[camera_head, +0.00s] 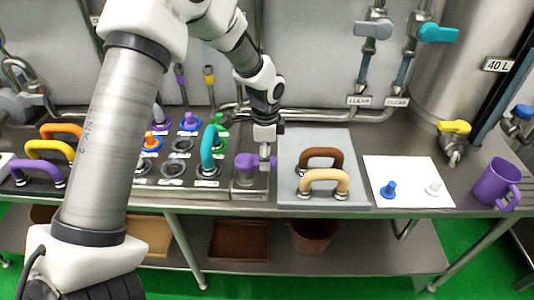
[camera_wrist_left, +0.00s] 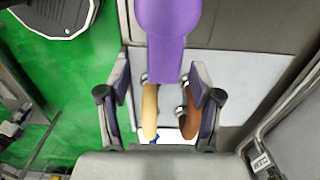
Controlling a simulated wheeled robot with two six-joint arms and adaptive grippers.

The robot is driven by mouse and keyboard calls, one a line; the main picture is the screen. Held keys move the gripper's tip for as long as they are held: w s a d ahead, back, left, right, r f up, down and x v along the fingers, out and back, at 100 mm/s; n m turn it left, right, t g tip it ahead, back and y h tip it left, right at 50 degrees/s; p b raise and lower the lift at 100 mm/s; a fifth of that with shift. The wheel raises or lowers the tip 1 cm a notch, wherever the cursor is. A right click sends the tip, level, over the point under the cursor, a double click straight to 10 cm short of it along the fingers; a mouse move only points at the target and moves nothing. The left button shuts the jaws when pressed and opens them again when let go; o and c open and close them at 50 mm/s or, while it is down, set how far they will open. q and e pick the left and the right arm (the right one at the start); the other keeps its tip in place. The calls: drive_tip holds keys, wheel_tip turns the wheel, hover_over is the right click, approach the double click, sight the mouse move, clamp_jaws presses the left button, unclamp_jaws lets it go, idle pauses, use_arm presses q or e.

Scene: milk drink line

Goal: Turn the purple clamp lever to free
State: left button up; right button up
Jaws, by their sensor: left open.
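The purple clamp lever (camera_head: 246,161) sits on a small metal block (camera_head: 249,183) on the bench, left of the grey board. My left gripper (camera_head: 265,153) is at the lever's right side in the head view, pointing down. In the left wrist view the purple lever (camera_wrist_left: 166,38) comes down from the top edge, and its end lies in the gap between the open fingers of my left gripper (camera_wrist_left: 159,78). Clear space shows on both sides of the lever there; I cannot tell whether any finger touches it. My right gripper is not in view.
A grey board (camera_head: 348,148) with a brown handle (camera_head: 321,154) and a beige handle (camera_head: 323,177) stands just right of the gripper. A panel with a teal handle (camera_head: 208,150) and several knobs is to the left. A white sheet (camera_head: 412,170) and purple mug (camera_head: 494,183) are farther right.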

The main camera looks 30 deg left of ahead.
use_arm(q)
drive_tip(key=shift+w+f, duration=0.15)
drive_tip(key=shift+f, duration=0.5)
drive_tip(key=shift+w+a+f, duration=0.1)
drive_tip(key=shift+w+f, duration=0.2)
drive_tip(key=shift+f, duration=0.1)
drive_tip(key=shift+r, duration=0.1)
drive_tip(key=shift+s+r, duration=0.1)
drive_tip(key=shift+s, duration=0.15)
drive_tip(key=c, duration=0.5)
clamp_jaws()
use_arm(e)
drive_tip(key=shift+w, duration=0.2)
